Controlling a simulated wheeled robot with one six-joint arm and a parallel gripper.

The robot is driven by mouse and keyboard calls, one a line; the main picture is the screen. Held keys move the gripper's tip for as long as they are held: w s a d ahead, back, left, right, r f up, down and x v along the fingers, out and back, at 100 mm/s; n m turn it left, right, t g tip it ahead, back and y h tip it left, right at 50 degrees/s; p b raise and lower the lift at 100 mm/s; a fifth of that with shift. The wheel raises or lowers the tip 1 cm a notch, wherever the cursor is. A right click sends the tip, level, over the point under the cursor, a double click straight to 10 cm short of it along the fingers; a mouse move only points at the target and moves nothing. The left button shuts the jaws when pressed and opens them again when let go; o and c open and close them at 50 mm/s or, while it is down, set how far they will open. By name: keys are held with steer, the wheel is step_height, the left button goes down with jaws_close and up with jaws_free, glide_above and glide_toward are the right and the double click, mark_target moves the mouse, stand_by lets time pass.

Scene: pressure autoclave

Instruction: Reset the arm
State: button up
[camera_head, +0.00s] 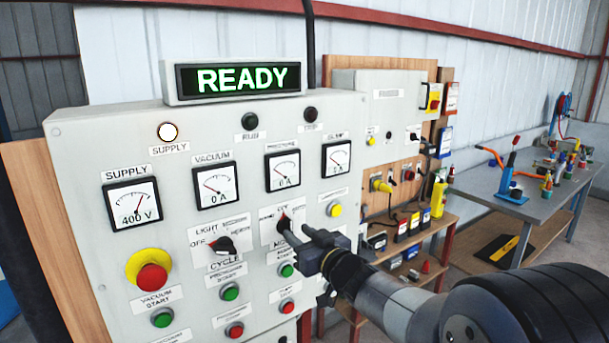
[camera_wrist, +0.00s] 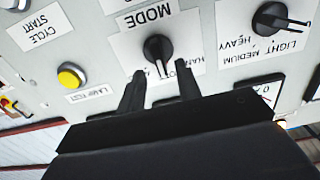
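My gripper (camera_head: 300,236) is in front of the control panel (camera_head: 75,150), at the MODE selector knob (camera_head: 284,221). In the wrist view, which shows the panel upside down, my gripper's two fingers (camera_wrist: 159,72) are spread apart. The black MODE knob (camera_wrist: 157,47) lies just beyond and between the fingertips. A clear gap shows on both sides, and nothing is held. The knob's white pointer line faces the fingers in that view. I cannot tell how far the tips stand from the panel. The lit display (camera_head: 234,79) reads READY.
A second selector knob (camera_head: 223,245), marked LIGHT and HEAVY, sits left of my gripper. The yellow button (camera_head: 334,210) and a red emergency button (camera_head: 152,277) are on the same panel. A wooden shelf (camera_head: 432,230) and a grey workbench (camera_head: 480,185) stand to the right.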

steer(key=b+v, duration=0.1)
steer(key=v, duration=0.6)
steer(key=p+x, duration=0.2)
steer(key=x, duration=0.7)
steer(key=shift+w+a, duration=0.25)
steer(key=shift+w, duration=0.05)
steer(key=shift+w+a+f+n+b, duration=0.2)
steer(key=shift+n+b, duration=0.1)
steer(key=shift+b, duration=0.15)
steer(key=n+b, duration=0.6)
steer(key=b, duration=0.1)
glide_toward(291, 229)
steer(key=s, duration=0.1)
steer(key=shift+s+d+f+m+h+p, duration=0.1)
steer(key=shift+s+d+m+h+p, duration=0.1)
steer(key=shift+s+d+m+h, duration=0.25)
steer(key=shift+s+d+m+h+p, duration=0.15)
steer(key=shift+s+d, duration=0.1)
steer(key=shift+d, duration=0.4)
